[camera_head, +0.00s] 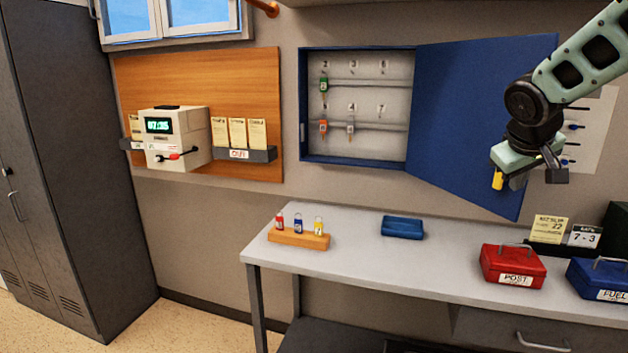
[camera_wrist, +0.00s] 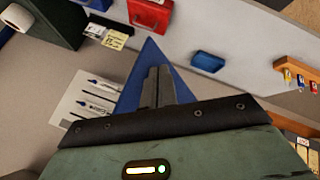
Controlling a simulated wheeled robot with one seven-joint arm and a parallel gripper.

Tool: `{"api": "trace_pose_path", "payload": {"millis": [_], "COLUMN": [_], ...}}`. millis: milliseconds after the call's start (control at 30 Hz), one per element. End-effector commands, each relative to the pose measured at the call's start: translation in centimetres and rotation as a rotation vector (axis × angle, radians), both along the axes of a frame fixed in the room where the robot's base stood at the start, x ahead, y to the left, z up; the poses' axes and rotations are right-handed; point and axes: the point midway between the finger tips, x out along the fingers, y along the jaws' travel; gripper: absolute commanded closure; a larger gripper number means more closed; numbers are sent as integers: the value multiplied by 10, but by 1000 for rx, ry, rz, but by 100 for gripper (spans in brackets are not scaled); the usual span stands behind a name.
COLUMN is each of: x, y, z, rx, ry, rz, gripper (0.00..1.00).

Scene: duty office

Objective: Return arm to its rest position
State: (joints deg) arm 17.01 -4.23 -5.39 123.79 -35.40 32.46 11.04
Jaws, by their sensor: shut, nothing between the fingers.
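My gripper shows in the wrist view (camera_wrist: 160,75) with its two dark fingers together and nothing between them. In the head view my arm reaches in from the upper right. My gripper (camera_head: 534,162) is raised above the desk, in front of the right edge of the open blue cabinet door (camera_head: 470,110). The fingertips are hard to make out there. A small yellow piece (camera_head: 497,179) shows beside the gripper; I cannot tell what it belongs to.
The key cabinet (camera_head: 375,90) holds a green, an orange and a grey key. The desk (camera_head: 350,262) carries a wooden key rack (camera_head: 290,240), a blue tray (camera_head: 403,228), a red box (camera_head: 512,264) and a blue box (camera_head: 600,276). A time clock (camera_head: 175,135) hangs left.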

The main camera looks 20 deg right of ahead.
Motion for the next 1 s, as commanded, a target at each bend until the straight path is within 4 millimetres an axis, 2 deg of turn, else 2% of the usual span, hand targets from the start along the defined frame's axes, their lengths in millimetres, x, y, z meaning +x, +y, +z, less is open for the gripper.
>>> {"api": "trace_pose_path", "payload": {"millis": [67,167,267,300,367,400,500,600,700,833,900,1000], "x": [2,8,11,9,2,-5,-34,-74,-119,-169,-187,-201], "y": [8,43,102,130,172,199,264,320,362,392,400,405], "z": [-3,-15,-34,-43,-57,-66,-87,-106,-122,-136,-141,-144], "rx": [9,46,107,135,176,203,262,310,344,366,371,375], "ry": [4,24,63,84,121,148,226,314,403,496,529,554], "rz": [14,74,170,217,286,332,448,560,659,750,780,801], "gripper": [100,100,100,100,100,100,100,100,100,100,100,100]}}
